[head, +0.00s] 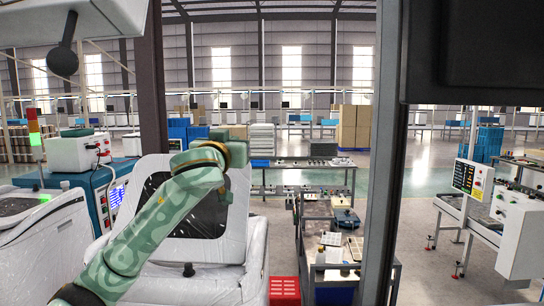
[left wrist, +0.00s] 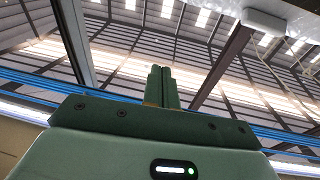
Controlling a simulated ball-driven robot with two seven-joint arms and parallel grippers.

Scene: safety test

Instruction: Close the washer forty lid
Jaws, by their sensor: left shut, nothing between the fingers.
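A white washer (head: 235,284) stands in front of me in the head view. Its lid (head: 210,222) is raised, with the dark inner face turned toward me and a white rim. No readable label marks it as washer forty. My green patterned left arm crosses in front of the lid from the lower left, and its bent end is near the lid's upper right. The fingertips cannot be made out there. In the left wrist view my left gripper (left wrist: 162,85) is shut and empty, with the roof behind it. My right gripper is not in view.
Another white machine (head: 40,225) stands at the left, next to a teal cabinet with a white box (head: 78,152). A dark post (head: 150,80) and a grey post (head: 384,150) rise near the washer. A red crate (head: 285,290) and a cluttered cart (head: 338,240) stand right of it.

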